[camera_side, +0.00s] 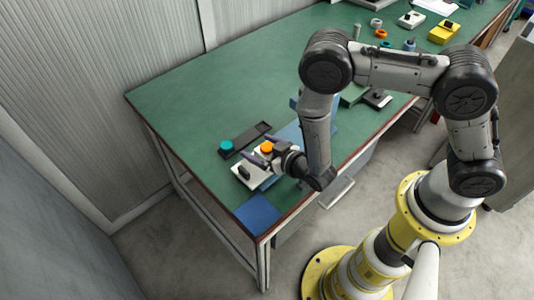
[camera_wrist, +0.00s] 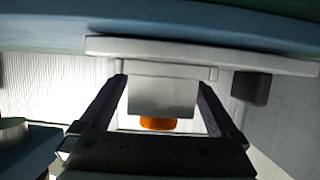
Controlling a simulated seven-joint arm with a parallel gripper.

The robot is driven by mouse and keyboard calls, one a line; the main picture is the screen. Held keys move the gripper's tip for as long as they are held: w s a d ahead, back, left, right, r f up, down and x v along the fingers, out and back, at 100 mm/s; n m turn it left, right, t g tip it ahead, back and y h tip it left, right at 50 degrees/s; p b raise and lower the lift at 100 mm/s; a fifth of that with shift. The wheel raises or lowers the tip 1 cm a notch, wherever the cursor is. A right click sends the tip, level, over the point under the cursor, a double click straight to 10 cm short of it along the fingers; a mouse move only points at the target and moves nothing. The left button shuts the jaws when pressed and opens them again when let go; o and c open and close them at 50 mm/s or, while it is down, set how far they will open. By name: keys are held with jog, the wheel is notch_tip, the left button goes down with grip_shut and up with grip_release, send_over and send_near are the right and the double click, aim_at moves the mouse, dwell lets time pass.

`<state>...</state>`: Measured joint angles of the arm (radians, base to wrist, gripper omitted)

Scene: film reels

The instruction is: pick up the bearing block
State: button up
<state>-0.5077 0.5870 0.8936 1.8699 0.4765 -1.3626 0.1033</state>
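A pale grey block with an orange round top stands on a white plate; I take it as the bearing block. In the wrist view, which looks upside down, the grey block (camera_wrist: 162,97) hangs from the white plate (camera_wrist: 190,48), its orange part (camera_wrist: 158,124) lowermost. In the side view the orange top (camera_side: 267,148) shows beside my gripper (camera_side: 261,149), which hides most of the block. My gripper (camera_wrist: 162,84) is open, its dark fingers on either side of the block. A gap shows at the right finger; contact at the left is unclear.
A small black block (camera_side: 244,173) sits on the same plate, also seen in the wrist view (camera_wrist: 251,88). A dark tray (camera_side: 250,136) and teal-topped piece (camera_side: 226,146) lie behind it. Blue mats (camera_side: 258,213) lie near the edge. The green table (camera_side: 210,100) is clear at far left.

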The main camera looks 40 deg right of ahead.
jog(key=c, duration=1.4)
grip_shut()
jog(key=shift+r, duration=0.25)
